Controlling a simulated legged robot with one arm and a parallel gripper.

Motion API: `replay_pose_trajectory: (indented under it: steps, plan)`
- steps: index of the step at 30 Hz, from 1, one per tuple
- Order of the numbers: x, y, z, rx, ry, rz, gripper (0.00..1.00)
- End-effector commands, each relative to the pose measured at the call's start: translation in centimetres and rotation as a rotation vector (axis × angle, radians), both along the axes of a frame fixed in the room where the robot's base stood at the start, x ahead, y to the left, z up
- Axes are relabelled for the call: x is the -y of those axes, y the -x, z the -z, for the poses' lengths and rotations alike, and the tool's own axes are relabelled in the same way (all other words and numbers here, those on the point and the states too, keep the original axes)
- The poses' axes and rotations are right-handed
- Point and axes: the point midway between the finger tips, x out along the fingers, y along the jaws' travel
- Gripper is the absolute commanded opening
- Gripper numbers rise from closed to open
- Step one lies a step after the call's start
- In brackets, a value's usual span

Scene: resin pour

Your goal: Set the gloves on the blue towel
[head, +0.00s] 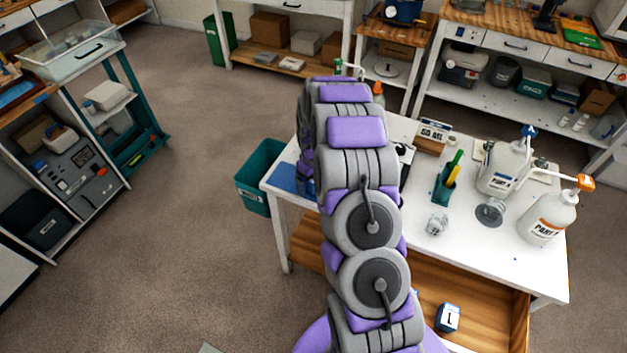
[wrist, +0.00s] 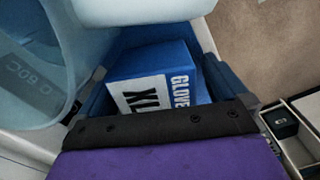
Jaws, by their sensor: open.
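In the wrist view, a blue glove box (wrist: 155,62) with a white label reading "GLOVES" and "XL" lies just ahead of my gripper (wrist: 170,90). My gripper is open, with its dark edge in front of the box and the box between its two sides. Flat blue material, seemingly the blue towel (wrist: 140,36), shows around and under the box. The towel (head: 290,178) also shows at the left end of the white table in the head view. There my arm hides the gripper and the glove box. Whether any finger touches the box is unclear.
A pale translucent container (wrist: 30,70) stands close at left in the wrist view. The white table (head: 410,270) carries a jug (head: 503,165), a pump bottle (head: 548,217), a pen holder (head: 444,187) and a clear cup (head: 437,223). A teal bin (head: 257,180) stands on the floor.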

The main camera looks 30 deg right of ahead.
Motion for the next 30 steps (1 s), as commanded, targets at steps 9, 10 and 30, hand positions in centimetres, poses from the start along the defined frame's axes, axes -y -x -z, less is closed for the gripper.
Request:
replay_pose_trajectory:
  steps: [9,10,30]
  plan:
    - [0.0,-0.1,-2.9,0.004,0.001,0.000,1.00]
    - [0.0,-0.1,-3.4,0.006,0.002,0.000,1.00]
    - [-1.7,1.3,-14.5,-0.004,-0.007,0.005,1.00]
